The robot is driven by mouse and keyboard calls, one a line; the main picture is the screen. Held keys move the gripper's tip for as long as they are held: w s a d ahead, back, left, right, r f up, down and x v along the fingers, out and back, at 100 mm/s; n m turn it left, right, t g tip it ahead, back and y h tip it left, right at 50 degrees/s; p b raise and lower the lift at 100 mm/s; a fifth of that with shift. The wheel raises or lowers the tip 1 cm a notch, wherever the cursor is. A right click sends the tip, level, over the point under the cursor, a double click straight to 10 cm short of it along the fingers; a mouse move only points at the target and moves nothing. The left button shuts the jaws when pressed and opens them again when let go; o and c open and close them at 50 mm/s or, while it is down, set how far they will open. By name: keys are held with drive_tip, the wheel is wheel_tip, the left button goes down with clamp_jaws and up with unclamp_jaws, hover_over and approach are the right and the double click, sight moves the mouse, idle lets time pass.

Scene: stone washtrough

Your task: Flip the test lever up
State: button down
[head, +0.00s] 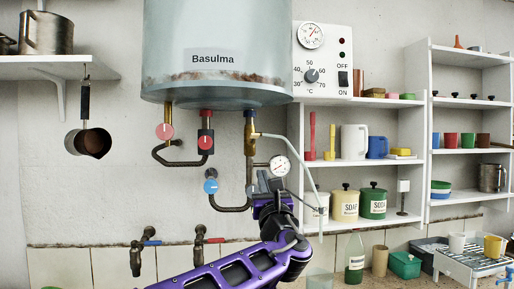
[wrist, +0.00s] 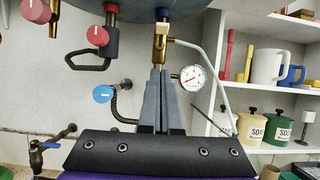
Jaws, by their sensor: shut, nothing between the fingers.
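A brass valve body (head: 250,140) hangs on the right-hand pipe under the boiler. It also shows in the wrist view (wrist: 160,45), directly beyond my fingertips. I cannot clearly make out the test lever; it may be hidden behind the fingers or too small to tell from the brass. My gripper (head: 263,178) is below the valve, beside the pressure gauge. In the wrist view my gripper (wrist: 159,72) is shut and empty, its fingers pointing up at the valve's lower end. I cannot tell whether they touch it.
The boiler (head: 215,60) hangs above. A round gauge (head: 280,166) and a pale drain tube (head: 300,160) are close on the right. A blue-knobbed valve (head: 211,186) and red-knobbed valves (head: 205,142) are on the left. Shelves (head: 340,165) with jars stand further right.

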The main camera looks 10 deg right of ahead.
approach(254, 138)
drive_tip(key=w+f, duration=0.2)
drive_tip(key=w, duration=0.1)
drive_tip(key=shift+w+d+r+p, duration=0.1)
drive_tip(key=shift+w+r+p, duration=0.5)
drive_tip(key=shift+r, duration=0.5)
drive_tip(key=shift+w+r+p, duration=0.35)
drive_tip(key=shift+w+r, duration=0.4)
drive_tip(key=shift+r, duration=0.3)
